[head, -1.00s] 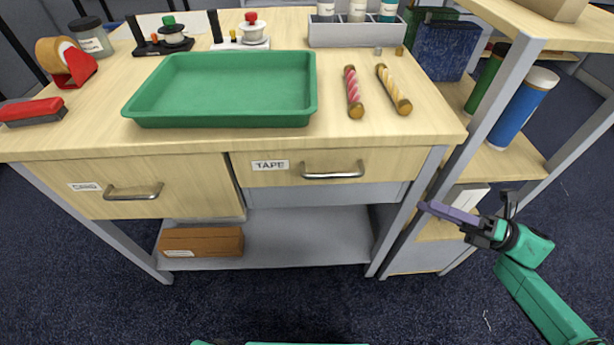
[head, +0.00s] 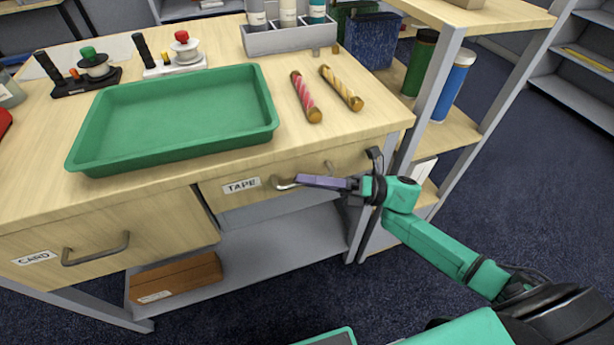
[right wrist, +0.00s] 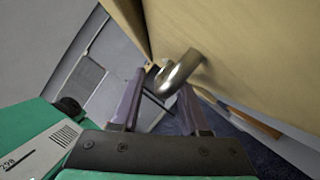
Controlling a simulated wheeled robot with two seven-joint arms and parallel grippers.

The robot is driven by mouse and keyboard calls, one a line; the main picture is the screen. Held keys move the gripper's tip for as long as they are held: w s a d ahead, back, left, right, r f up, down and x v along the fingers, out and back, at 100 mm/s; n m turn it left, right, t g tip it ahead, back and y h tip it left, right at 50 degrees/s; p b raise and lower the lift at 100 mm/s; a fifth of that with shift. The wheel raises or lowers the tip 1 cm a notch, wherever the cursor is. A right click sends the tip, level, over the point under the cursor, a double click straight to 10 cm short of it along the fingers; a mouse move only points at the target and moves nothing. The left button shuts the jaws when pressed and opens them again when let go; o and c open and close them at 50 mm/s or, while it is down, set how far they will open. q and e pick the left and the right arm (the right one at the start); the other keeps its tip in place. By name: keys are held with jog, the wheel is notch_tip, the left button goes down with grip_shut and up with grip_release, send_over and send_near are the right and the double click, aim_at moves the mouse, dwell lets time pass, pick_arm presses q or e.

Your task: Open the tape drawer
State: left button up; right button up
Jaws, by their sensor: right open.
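The tape drawer (head: 222,197) is a pale wood front with a TAPE label (head: 241,186), under the table top at the right. It looks shut, flush with the desk frame. Its metal bar handle (head: 283,184) is partly hidden behind my right gripper (head: 302,181). The right gripper is open, its purple fingers at the handle. In the right wrist view the curved handle end (right wrist: 180,72) shows at the fingertips (right wrist: 161,82), between the two fingers; I cannot tell whether they touch it. My left gripper is not in view.
The card drawer (head: 135,235) with its own handle is at the left. A shelf unit (head: 432,95) rises close to the right, beside my right arm. A brown box (head: 177,278) lies on the lower shelf.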

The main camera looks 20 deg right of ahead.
jog(key=shift+a, duration=0.2)
grip_shut()
dwell(1.3)
